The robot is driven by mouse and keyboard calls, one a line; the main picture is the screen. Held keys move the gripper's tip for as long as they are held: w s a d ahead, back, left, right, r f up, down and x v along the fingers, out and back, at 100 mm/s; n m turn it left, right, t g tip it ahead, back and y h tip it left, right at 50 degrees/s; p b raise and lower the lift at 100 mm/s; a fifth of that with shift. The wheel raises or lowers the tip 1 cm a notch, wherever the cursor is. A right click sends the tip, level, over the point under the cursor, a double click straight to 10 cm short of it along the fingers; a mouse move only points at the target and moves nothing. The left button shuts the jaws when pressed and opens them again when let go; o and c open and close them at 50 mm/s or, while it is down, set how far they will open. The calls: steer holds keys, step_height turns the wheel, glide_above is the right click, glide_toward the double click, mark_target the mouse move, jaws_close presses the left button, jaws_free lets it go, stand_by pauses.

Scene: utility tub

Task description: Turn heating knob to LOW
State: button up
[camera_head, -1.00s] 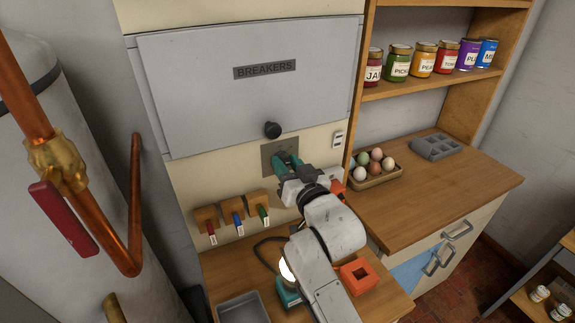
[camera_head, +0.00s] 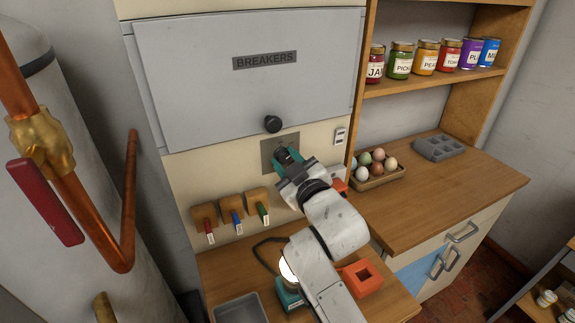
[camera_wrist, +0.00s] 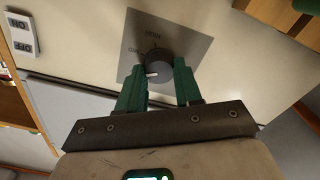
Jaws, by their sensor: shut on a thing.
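The heating knob (camera_wrist: 158,66) is dark and round, with a short white mark on its lower left side in the wrist view. It sits on a square grey plate (camera_wrist: 190,32) bearing small lettering that is hard to read. In the head view the plate (camera_head: 268,146) is on the cream panel below the breaker box, and the knob (camera_head: 284,154) is partly hidden by my gripper (camera_head: 288,158). In the wrist view my gripper (camera_wrist: 158,74) has its two green fingers shut on the knob, one on each side.
The closed breaker box (camera_head: 250,85) with a black knob (camera_head: 272,124) is just above. A white ON/OFF switch (camera_head: 340,135) is to the right. Several tagged wooden blocks (camera_head: 232,209) hang left. An egg tray (camera_head: 375,178) and an orange block (camera_head: 362,277) are near my arm.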

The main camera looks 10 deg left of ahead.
steer(key=shift+n, duration=1)
steer(key=shift+f, duration=0.1)
steer(key=o, duration=1)
steer(key=shift+o, duration=0.2)
steer(key=shift+s, duration=0.1)
steer(key=b+v, duration=0.2)
steer(key=v, duration=0.8)
steer(key=shift+s+d, duration=0.25)
